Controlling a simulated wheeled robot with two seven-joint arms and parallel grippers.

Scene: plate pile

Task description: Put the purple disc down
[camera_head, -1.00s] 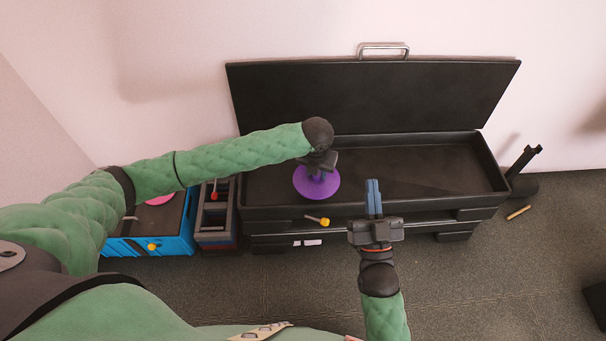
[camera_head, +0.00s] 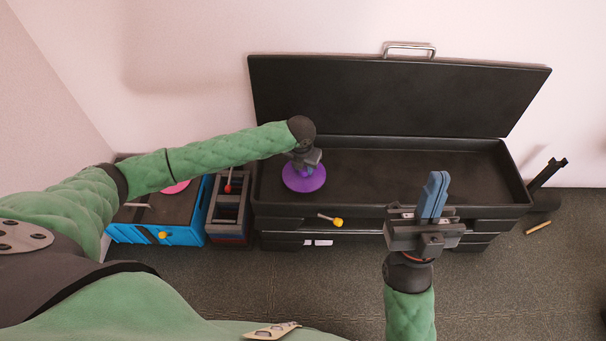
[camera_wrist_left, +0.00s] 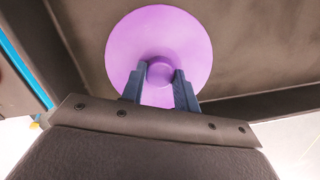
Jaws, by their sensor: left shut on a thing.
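The purple disc (camera_head: 304,180) is a round plate with a knob in its middle. My left gripper (camera_head: 304,168) is over it at the left end of the open black box (camera_head: 420,172). In the left wrist view the disc (camera_wrist_left: 190,40) shows its face, and the two blue fingers of the left gripper (camera_wrist_left: 160,82) are shut on the knob. I cannot tell whether the disc touches the box floor. My right gripper (camera_head: 432,195) is in front of the box, its blue fingers close together, with nothing seen between them.
The box's lid (camera_head: 400,98) stands open against the wall. A blue crate (camera_head: 190,228) with a pink disc (camera_head: 175,187) and a dark rack (camera_head: 229,215) stand to the left. A yellow-tipped pin (camera_head: 337,222) is at the box front. The box's middle and right are bare.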

